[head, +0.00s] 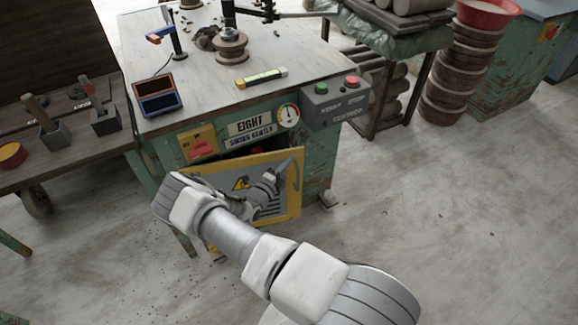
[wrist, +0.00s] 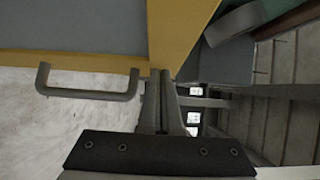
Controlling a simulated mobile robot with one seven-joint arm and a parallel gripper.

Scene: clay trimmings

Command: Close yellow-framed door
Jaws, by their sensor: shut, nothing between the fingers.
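The yellow-framed door (head: 292,206) is on the front of the green machine (head: 318,165). It stands ajar, with a dark gap along its top. Its yellow frame (wrist: 100,62) and grey panel fill the upper left of the wrist view. A grey bar handle (wrist: 88,95) is on the door, left of my fingers and apart from them. My gripper (wrist: 168,78) is shut and empty, its fingertips at the frame's edge; whether they touch is unclear. In the head view my gripper (head: 284,168) is in front of the door's right part, and my arm hides its lower left.
A control box (head: 335,101) with green and red buttons juts out above the door's right. A wooden bench (head: 70,135) stands left. Stacked brown discs (head: 455,85) stand on the right. The floor (head: 430,200) right of the machine is clear.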

